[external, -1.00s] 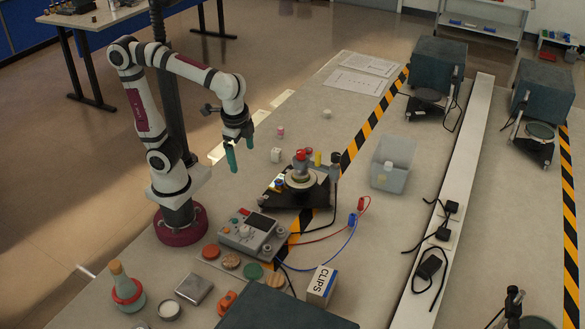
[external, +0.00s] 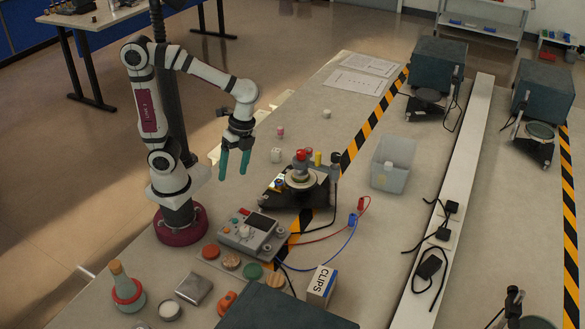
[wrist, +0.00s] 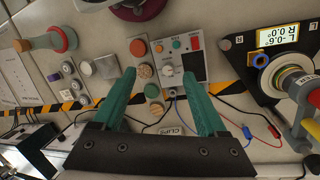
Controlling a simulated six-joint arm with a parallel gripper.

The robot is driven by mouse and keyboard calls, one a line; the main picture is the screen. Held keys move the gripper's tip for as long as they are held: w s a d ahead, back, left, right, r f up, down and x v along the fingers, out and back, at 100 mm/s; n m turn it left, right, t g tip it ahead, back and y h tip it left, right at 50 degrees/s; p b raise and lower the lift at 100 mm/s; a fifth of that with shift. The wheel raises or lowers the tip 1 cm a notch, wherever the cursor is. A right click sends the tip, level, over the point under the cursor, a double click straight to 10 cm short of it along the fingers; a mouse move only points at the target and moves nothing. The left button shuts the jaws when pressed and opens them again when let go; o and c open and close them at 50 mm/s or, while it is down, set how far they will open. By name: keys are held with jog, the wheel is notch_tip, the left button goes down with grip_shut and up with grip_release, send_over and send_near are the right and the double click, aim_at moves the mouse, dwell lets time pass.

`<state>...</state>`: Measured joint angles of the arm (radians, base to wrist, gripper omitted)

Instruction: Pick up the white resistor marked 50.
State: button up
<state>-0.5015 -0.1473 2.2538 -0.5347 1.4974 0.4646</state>
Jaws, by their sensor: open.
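No marking 50 is readable in any view, so I cannot tell which small white piece is the resistor. One white piece (external: 276,155) stands on the bench right of my gripper. Another small white piece (external: 327,113) stands farther back, and a white item (external: 388,166) shows in the clear bin. My gripper (external: 233,176) has green fingers, spread apart and empty, pointing down above the bench's left edge. In the wrist view the open fingers (wrist: 158,80) have nothing between them that they touch.
A black instrument stand (external: 293,190) with a round top is right of my gripper. The grey control box (external: 250,233) with red and blue leads lies in front. The clear bin (external: 390,178) stands further right. A pink-and-white piece (external: 280,132) is behind the nearer white piece.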

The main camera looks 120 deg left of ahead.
jog(key=w+a+f+n+t+h, duration=0.1)
jog(key=w+a+h, duration=0.15)
jog(key=a, duration=0.45)
jog(key=n+t+y, duration=0.2)
jog(key=n+t, duration=0.2)
jog(key=t, duration=0.8)
send_near(272, 151)
jog(key=w+d+r, duration=0.3)
jog(key=d, duration=0.1)
jog(key=s+f+y, duration=0.1)
jog(key=s, duration=0.2)
jog(key=s+a+f+t+y, duration=0.1)
jog(key=s, duration=0.2)
jog(key=s+f+t+y, duration=0.1)
jog(key=s+f+y, duration=0.1)
jog(key=s, duration=0.1)
jog(key=shift+s+a, duration=0.1)
jog(key=shift+a, duration=0.25)
jog(key=shift+s+a+f, duration=0.1)
jog(key=shift+s+f, duration=0.05)
jog(key=shift+f, duration=0.2)
jog(key=x, duration=0.5)
jog(key=r+x, duration=0.1)
jog(key=x, duration=0.9)
jog(key=shift+w+r, duration=0.35)
grip_shut()
